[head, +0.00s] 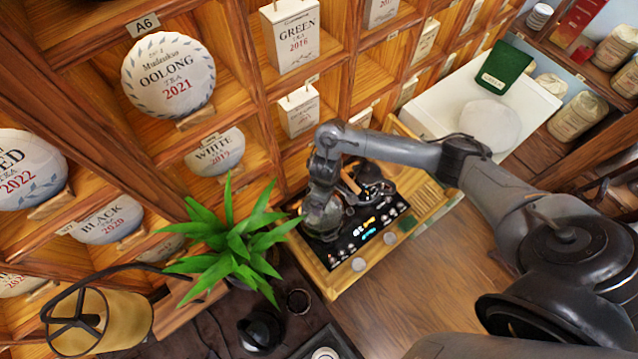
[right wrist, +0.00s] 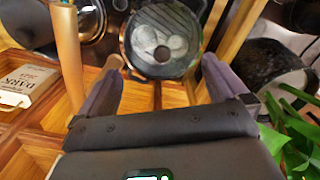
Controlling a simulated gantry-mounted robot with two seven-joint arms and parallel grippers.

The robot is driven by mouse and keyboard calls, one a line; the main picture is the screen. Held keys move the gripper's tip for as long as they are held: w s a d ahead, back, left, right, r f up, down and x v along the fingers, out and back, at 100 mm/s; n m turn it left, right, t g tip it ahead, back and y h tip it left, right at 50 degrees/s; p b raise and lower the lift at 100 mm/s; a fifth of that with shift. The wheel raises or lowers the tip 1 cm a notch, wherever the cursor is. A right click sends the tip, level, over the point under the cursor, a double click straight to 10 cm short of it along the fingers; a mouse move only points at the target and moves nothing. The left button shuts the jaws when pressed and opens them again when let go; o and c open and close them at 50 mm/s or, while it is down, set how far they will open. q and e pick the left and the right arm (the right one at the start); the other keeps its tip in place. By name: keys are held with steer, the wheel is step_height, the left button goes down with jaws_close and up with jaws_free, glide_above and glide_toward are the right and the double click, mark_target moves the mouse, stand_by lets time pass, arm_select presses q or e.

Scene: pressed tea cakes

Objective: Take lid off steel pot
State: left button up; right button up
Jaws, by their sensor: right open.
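In the right wrist view, a round pot with a dark rim and a see-through lid (right wrist: 163,40) sits straight ahead at the top; I take it to be the steel pot. Pale round shapes show in the glass. My right gripper (right wrist: 160,70) is open and empty, its two fingers to the left and right below the pot. I cannot tell whether they touch it. In the head view my right arm reaches over the tea station with the lit control panel (head: 368,232); its wrist and fingers largely hide the pot there. My left gripper is not in view.
A green plant (head: 237,240) stands close left of the station and shows in the right wrist view (right wrist: 300,125). A dark round vessel (right wrist: 278,68) is right of the pot. Shelves with tea cakes (head: 168,75) rise behind.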

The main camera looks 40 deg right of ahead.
steer(key=shift+w+f+b, duration=0.35)
steer(key=shift+f+b, duration=0.2)
steer(key=shift+f, duration=0.05)
steer(key=shift+w+f+b, duration=0.35)
steer(key=shift+f+b, duration=0.2)
steer(key=shift+f, duration=1.35)
steer(key=f, duration=0.4)
steer(key=shift+s+a, duration=0.2)
steer(key=shift+a, duration=0.1)
steer(key=shift+f, duration=0.4)
steer(key=c, duration=0.6)
steer(key=shift+d+f, duration=0.1)
steer(key=shift+d, duration=0.05)
jaws_close()
